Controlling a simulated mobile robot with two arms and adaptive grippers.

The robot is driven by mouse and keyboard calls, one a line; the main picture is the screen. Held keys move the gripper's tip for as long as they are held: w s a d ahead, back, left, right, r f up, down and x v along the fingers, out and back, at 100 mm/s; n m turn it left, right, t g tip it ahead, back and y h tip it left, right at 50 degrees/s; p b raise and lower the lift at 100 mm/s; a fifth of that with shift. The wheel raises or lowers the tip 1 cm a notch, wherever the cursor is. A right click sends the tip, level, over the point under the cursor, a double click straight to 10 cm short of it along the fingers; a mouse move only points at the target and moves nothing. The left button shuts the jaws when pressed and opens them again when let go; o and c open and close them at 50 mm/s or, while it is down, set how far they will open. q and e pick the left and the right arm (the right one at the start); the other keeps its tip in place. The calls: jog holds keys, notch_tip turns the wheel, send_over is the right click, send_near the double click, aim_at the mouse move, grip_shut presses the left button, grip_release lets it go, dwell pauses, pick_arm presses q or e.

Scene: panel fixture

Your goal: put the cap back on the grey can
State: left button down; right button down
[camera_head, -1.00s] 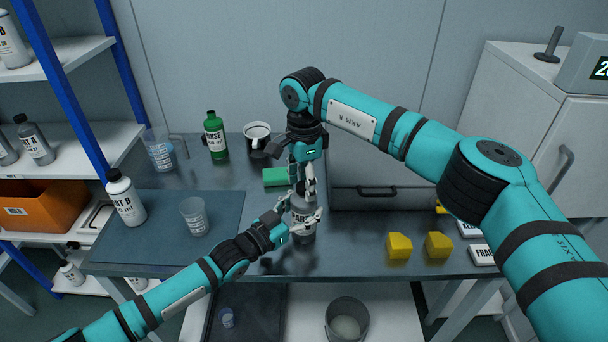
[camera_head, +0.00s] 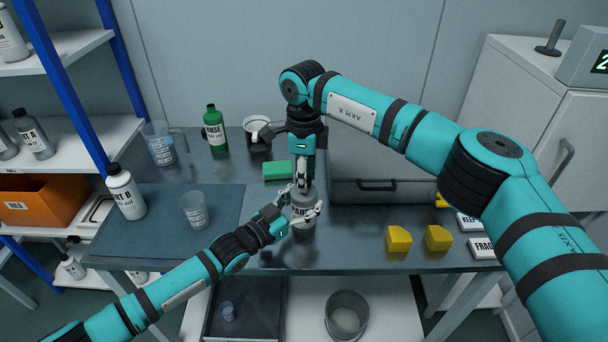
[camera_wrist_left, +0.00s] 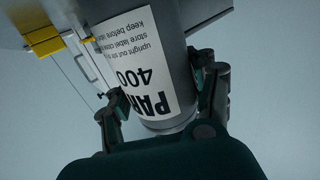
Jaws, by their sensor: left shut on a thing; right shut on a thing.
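The grey can (camera_head: 303,214), with a white label, is upright near the front middle of the bench. My left gripper (camera_head: 303,211) is shut around its body from the front left. In the left wrist view the can (camera_wrist_left: 184,84) is between the fingers of the left gripper (camera_wrist_left: 160,98), with large label print showing. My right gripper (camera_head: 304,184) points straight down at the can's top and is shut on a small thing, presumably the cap. The cap is hidden by the fingers, and I cannot tell whether it touches the can.
A green sponge (camera_head: 278,170) and a grey case (camera_head: 385,194) lie behind the can. Two yellow blocks (camera_head: 398,239) stand to the right. A clear cup (camera_head: 194,210) and a white bottle (camera_head: 125,191) stand on the dark mat (camera_head: 160,235) at left.

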jog(key=m, duration=1.2)
jog(key=c, duration=0.9)
grip_release()
notch_tip(320, 180, up, 12)
pick_arm(q)
jog(key=shift+c, duration=1.1)
grip_release()
